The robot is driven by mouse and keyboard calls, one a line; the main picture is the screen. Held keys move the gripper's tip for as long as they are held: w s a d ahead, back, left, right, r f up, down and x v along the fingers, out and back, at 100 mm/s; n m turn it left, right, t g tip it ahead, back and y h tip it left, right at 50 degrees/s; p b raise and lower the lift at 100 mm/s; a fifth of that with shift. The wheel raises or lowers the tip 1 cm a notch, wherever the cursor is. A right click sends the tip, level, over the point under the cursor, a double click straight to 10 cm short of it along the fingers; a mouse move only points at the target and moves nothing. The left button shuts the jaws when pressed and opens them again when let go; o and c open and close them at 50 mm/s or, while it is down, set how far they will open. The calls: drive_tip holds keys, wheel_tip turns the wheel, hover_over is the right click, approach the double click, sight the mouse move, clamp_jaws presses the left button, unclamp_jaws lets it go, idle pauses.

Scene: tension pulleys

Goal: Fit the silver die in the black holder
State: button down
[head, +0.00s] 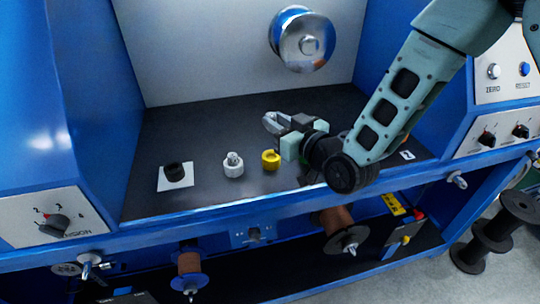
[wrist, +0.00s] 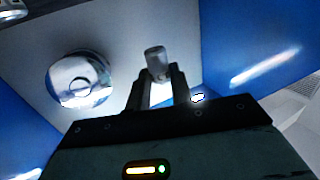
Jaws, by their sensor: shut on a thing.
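The black holder (head: 175,172) is a short dark cylinder standing on a white square at the left of the dark shelf. My gripper (head: 274,122) is above the shelf, to the right of the black holder and apart from it, with its fingers pointing left. In the wrist view my gripper (wrist: 158,76) is shut on a small grey cylinder at the fingertips, which looks like the silver die (wrist: 155,58).
A silver pulley (head: 306,42) sticks out of the back wall. Blue side walls bound the shelf; its left rear is clear.

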drive_tip(key=shift+f+p, duration=0.6)
drive_tip(key=shift+f, duration=4.15)
drive_tip(key=shift+f, duration=0.1)
drive_tip(key=shift+f, duration=0.15)
drive_tip(key=c, duration=1.2)
unclamp_jaws()
drive_tip(key=shift+c, duration=0.2)
